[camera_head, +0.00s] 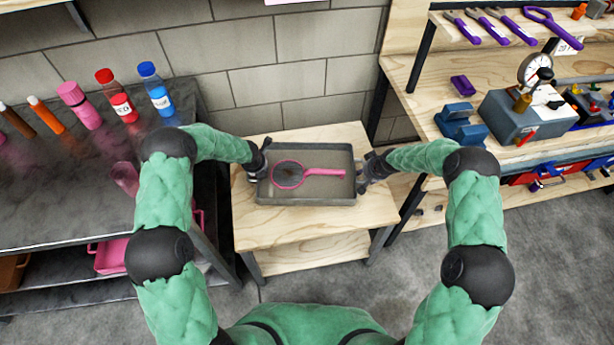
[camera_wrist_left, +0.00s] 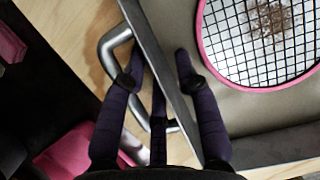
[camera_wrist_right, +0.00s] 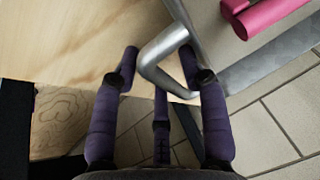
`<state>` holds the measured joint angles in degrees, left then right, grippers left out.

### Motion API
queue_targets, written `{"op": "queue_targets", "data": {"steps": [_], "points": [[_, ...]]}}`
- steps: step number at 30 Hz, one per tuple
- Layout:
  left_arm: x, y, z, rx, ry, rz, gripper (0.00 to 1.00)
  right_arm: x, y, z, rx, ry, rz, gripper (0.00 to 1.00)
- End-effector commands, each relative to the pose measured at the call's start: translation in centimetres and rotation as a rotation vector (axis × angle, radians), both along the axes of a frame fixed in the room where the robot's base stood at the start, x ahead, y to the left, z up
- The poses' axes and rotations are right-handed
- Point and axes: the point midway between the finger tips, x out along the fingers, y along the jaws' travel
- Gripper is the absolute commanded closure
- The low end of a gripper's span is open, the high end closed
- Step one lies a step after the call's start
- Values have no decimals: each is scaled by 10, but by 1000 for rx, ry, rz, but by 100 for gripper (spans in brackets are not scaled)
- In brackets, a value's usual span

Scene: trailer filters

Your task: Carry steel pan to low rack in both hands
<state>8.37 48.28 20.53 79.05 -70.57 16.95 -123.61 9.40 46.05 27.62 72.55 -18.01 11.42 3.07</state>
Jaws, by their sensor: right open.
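The steel pan (camera_head: 260,199) is a shallow grey rectangular tray, lying flat on a low wooden stand. A pink-rimmed strainer (camera_head: 309,171) with dark mesh and brown debris lies in it. My left gripper (camera_wrist_left: 159,62) is at the pan's left handle (camera_wrist_left: 108,45), with one finger over the pan's inside and another on the handle side; whether it grips is unclear. My right gripper (camera_wrist_right: 159,58) is open, its fingers on either side of the bent right handle (camera_wrist_right: 160,50). The low rack cannot be picked out with certainty.
The wooden stand (camera_head: 300,228) has a lower shelf. At left, a dark metal rack (camera_head: 60,205) carries several bottles on top and a pink bin (camera_head: 108,260) lower down. At right, a wooden workbench (camera_head: 425,105) holds tools and a gauge. Grey floor is open in front.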

Motion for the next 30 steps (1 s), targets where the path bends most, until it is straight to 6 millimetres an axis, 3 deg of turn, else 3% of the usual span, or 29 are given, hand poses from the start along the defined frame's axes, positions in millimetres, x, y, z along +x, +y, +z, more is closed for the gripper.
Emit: {"op": "queue_targets", "data": {"steps": [16, 23, 30], "points": [[-25, -2, 62, 0, -1, -2, 69, 0, 0, 0, 0, 0, 0, 56], [-30, -2, 70, -1, 1, 0, 69, -1, -1, 3, 0, -1, 0, 56], [-29, -2, 71, -1, 0, -1, 69, -10, -6, 27, 0, -2, 0, 56]]}}
